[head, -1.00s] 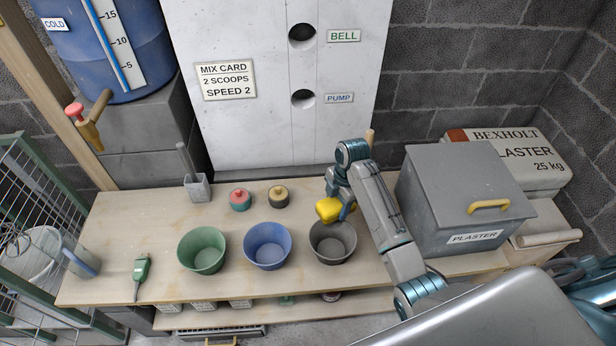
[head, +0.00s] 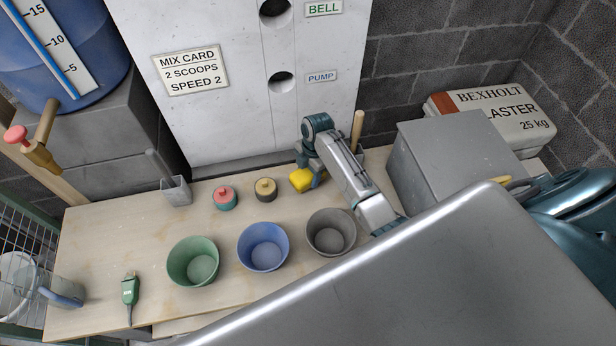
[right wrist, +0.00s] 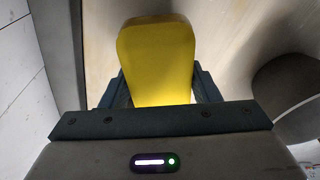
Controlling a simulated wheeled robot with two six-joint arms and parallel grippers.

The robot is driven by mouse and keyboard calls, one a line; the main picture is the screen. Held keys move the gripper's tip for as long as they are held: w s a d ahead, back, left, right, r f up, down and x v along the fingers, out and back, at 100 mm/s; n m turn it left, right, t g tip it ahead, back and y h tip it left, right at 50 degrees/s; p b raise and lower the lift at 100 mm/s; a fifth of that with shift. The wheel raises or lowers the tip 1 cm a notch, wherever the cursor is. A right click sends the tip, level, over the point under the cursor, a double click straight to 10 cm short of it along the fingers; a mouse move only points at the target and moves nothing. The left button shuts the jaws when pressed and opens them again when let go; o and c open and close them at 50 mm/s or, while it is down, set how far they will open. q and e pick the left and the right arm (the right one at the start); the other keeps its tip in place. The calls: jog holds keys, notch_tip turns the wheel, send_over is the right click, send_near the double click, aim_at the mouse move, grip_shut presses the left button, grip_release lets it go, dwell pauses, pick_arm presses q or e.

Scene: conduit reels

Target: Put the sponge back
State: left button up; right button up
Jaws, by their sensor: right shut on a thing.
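The yellow sponge (head: 300,180) is between the fingers of my right gripper (head: 311,178), behind the grey bucket (head: 331,232) and right of the yellow-and-black lidded pot (head: 265,190). In the right wrist view the sponge (right wrist: 157,58) sticks out past the two dark fingers of the gripper (right wrist: 160,90), which are closed on its sides. I cannot tell whether the sponge touches the bench (head: 110,235) or hangs just above it. My left gripper is not in view.
A green bucket (head: 193,262) and a blue bucket (head: 263,247) stand left of the grey one.

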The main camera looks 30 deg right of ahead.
aim_at(308, 179)
notch_tip(308, 179, down, 2)
jog(key=shift+f, duration=0.4)
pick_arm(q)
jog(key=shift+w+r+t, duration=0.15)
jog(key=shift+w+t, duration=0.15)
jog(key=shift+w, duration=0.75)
pick_arm(e)
jog(key=shift+f, duration=0.2)
jog(key=o, duration=1)
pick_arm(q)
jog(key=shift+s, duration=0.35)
pick_arm(e)
jog(key=shift+o, duration=0.2)
jog(key=shift+r, duration=0.15)
